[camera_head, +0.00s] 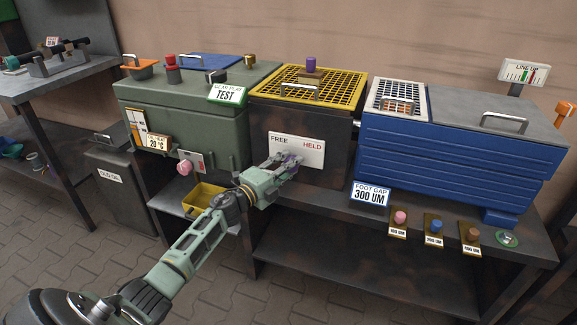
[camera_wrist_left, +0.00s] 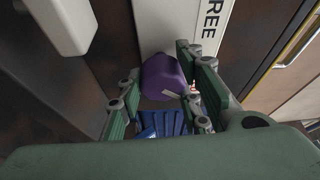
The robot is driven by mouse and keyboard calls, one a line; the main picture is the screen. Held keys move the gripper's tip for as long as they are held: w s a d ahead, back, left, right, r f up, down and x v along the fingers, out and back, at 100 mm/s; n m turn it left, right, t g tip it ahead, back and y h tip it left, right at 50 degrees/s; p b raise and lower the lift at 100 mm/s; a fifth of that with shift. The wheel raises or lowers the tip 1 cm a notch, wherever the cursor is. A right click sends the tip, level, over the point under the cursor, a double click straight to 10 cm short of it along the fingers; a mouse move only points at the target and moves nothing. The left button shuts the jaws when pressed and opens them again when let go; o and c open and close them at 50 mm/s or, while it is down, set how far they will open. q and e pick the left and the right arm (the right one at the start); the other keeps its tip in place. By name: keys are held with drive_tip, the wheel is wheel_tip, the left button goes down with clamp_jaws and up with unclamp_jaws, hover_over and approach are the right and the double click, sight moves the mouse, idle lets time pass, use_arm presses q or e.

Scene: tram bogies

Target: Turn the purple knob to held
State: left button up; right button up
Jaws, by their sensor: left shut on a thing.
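The purple knob (camera_head: 293,160) sits on the dark front of the box with the yellow grate, at the lower part of a white plate (camera_head: 310,149) marked FREE at left and HELD at right. My left gripper (camera_head: 289,161) is at the knob and mostly covers it in the head view. In the left wrist view the knob (camera_wrist_left: 165,77) is between the fingers of the gripper (camera_wrist_left: 160,90), which is shut on it. A small pale mark shows on the knob; which word it points at I cannot tell. FREE shows on the plate there; HELD does not. My right gripper is not in view.
A green test box (camera_head: 185,115) stands left and a blue ribbed box (camera_head: 450,155) right. A yellow bin (camera_head: 204,198) is below my arm. A FOOT GAP sign (camera_head: 370,194) and several small knobbed blocks stand along the bench's front. A purple cylinder (camera_head: 311,64) stands on the grate.

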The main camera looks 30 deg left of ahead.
use_arm(q)
drive_tip(key=shift+s+d+f, duration=0.15)
drive_tip(key=shift+d+f, duration=0.1)
drive_tip(key=shift+f, duration=0.25)
drive_tip(key=o, duration=0.9)
drive_tip(key=shift+o, duration=0.6)
drive_tip(key=shift+r, duration=0.25)
drive_tip(key=shift+a, duration=0.1)
drive_tip(key=s+a, duration=0.1)
drive_tip(key=s, duration=1)
drive_tip(key=shift+s+a+f, duration=0.2)
drive_tip(key=shift+s+a, duration=0.15)
drive_tip(key=shift+a, duration=0.05)
